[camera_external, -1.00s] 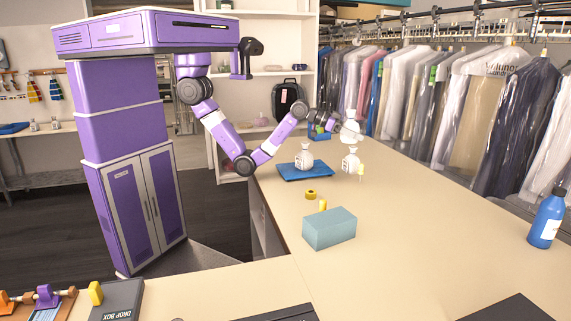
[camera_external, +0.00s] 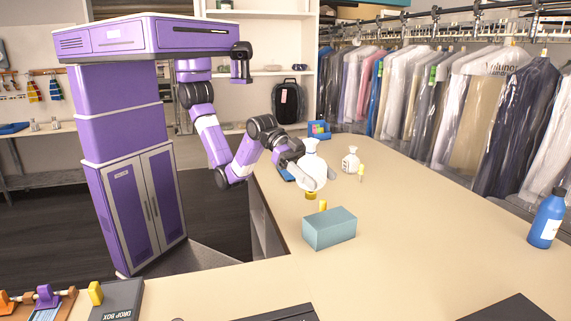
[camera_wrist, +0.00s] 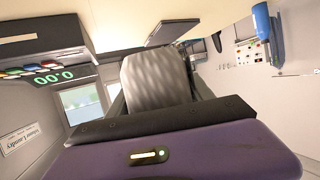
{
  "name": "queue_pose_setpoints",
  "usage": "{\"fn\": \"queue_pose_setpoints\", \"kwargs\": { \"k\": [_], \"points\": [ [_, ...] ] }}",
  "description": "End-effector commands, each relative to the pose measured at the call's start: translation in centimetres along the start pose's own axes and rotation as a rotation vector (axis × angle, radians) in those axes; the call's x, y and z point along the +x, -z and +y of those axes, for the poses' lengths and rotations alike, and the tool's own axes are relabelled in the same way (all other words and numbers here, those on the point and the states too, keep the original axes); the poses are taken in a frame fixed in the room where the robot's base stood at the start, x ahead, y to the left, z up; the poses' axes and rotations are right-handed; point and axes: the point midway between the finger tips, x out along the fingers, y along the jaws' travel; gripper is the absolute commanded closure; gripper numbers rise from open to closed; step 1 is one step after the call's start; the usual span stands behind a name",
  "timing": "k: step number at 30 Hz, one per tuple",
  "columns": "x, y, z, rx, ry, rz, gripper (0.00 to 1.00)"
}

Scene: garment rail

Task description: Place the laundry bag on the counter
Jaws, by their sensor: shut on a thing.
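A white laundry bag (camera_external: 311,160) with a tied neck is held by my gripper (camera_external: 320,176), low over the counter (camera_external: 410,225), near its left edge. It looks upright in the outside view; I cannot tell whether its base touches the counter. In the wrist view a pale grey patterned bag surface (camera_wrist: 158,80) fills the space between the fingers. A second white bag (camera_external: 351,161) stands on the counter to the right. A blue tray (camera_external: 287,175) is mostly hidden behind my gripper and the held bag.
A yellow tape roll (camera_external: 310,196) lies just below the held bag. A yellow item (camera_external: 323,206) and a teal box (camera_external: 329,229) are nearer the camera. A yellow-topped item (camera_external: 361,172) stands by the second bag. A blue bottle (camera_external: 547,219) is far right. The counter's middle is clear.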

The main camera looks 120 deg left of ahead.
Motion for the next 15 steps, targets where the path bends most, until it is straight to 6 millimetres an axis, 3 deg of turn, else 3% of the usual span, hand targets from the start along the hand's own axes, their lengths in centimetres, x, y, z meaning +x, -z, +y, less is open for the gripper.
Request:
{"fn": "queue_pose_setpoints", "kwargs": {
  "k": [1, 3, 15],
  "points": [
    [0.0, 0.1, 2.8, 0.014, -0.034, 0.003, 0.91],
    [-0.1, 0.2, 6.1, 0.029, -0.074, 0.005, 0.91],
    [-3.2, -0.5, 24.5, 0.114, -0.295, 0.006, 0.91]
  ]
}}
